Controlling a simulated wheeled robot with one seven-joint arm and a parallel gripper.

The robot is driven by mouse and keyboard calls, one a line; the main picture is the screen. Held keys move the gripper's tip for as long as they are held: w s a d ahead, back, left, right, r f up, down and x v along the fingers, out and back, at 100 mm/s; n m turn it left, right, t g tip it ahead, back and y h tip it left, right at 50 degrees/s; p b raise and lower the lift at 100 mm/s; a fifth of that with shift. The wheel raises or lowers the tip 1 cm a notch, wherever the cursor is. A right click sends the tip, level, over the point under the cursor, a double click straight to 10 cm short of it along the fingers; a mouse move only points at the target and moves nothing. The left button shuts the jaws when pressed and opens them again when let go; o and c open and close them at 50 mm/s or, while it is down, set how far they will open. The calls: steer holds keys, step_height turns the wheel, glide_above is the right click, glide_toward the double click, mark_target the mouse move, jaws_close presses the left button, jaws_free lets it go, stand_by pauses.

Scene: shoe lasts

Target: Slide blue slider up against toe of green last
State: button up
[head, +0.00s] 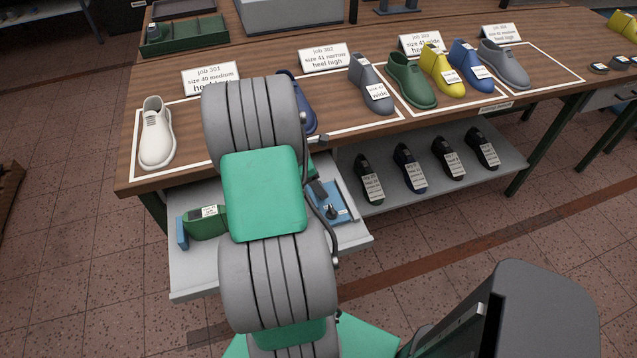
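A green last (204,224) with a white label lies on a grey pulled-out tray (195,285) below the bench top. A small blue upright block (181,233) stands at its left end. To the right of my arm, a blue piece (341,203) with a dark knob and a dark part on it sits on the same tray; it looks like the blue slider. My arm hides the middle of the tray, including the right end of the green last, so I cannot tell the gap between last and slider. My gripper is hidden behind my arm.
On the bench top (235,58), outlined areas hold a white last (156,134), a dark blue last (299,98) partly behind my arm, and grey, green, yellow and blue lasts beside job cards. A lower shelf (400,200) at right holds several dark labelled lasts.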

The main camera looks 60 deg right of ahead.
steer(key=shift+x, duration=0.8)
steer(key=shift+c, duration=0.3)
jaws_close()
